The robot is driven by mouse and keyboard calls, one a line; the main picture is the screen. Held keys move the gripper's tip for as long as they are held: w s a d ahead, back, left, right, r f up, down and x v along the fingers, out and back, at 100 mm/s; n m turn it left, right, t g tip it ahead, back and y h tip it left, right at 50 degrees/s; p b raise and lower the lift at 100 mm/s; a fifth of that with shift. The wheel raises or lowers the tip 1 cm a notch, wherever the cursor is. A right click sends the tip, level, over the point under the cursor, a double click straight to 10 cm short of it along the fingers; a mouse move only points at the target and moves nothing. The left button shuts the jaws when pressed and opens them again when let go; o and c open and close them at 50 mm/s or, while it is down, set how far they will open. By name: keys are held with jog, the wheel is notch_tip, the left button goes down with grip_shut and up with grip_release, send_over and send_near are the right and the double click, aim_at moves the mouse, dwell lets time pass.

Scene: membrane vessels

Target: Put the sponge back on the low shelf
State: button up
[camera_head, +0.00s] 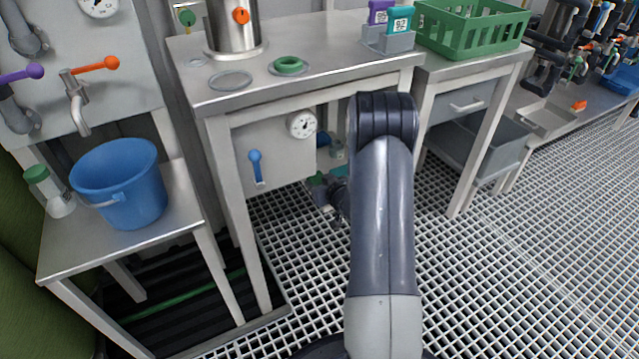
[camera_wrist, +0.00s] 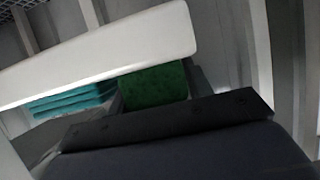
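A speckled green sponge (camera_wrist: 152,86) shows in the wrist view, just beyond the dark body of my gripper (camera_wrist: 168,120). A pale bar (camera_wrist: 100,52) crosses in front of its upper part. In the head view my arm reaches down under the steel table, and my gripper (camera_head: 330,192) is small and partly hidden beside a green patch (camera_head: 318,180) that looks like the sponge. The fingertips are not clear in either view, so I cannot tell whether they hold the sponge. The low shelf under the table is mostly hidden in the head view.
A stack of teal cloths (camera_wrist: 72,98) lies left of the sponge. The steel table (camera_head: 330,62) and its legs stand around my arm. A panel with a gauge (camera_head: 301,124) and a blue lever (camera_head: 256,166) is close on the left. Open grating floor (camera_head: 470,270) lies right.

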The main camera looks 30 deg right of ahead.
aim_at(319, 180)
jog(key=shift+o, duration=0.4)
jog(key=shift+r, duration=0.1)
jog(key=shift+r, duration=0.2)
jog(key=p+v, duration=0.3)
jog(key=v, duration=0.9)
jog(key=shift+f, duration=0.1)
jog(key=b+x, duration=0.3)
jog(key=x, duration=0.9)
jog(key=shift+w+f, duration=0.2)
jog(key=shift+f, duration=0.1)
notch_tip(319, 180, up, 3)
jog(key=shift+s+f+p, duration=0.15)
jog(key=shift+f+p, duration=0.05)
jog(key=shift+p, duration=0.55)
jog(key=shift+r, duration=0.65)
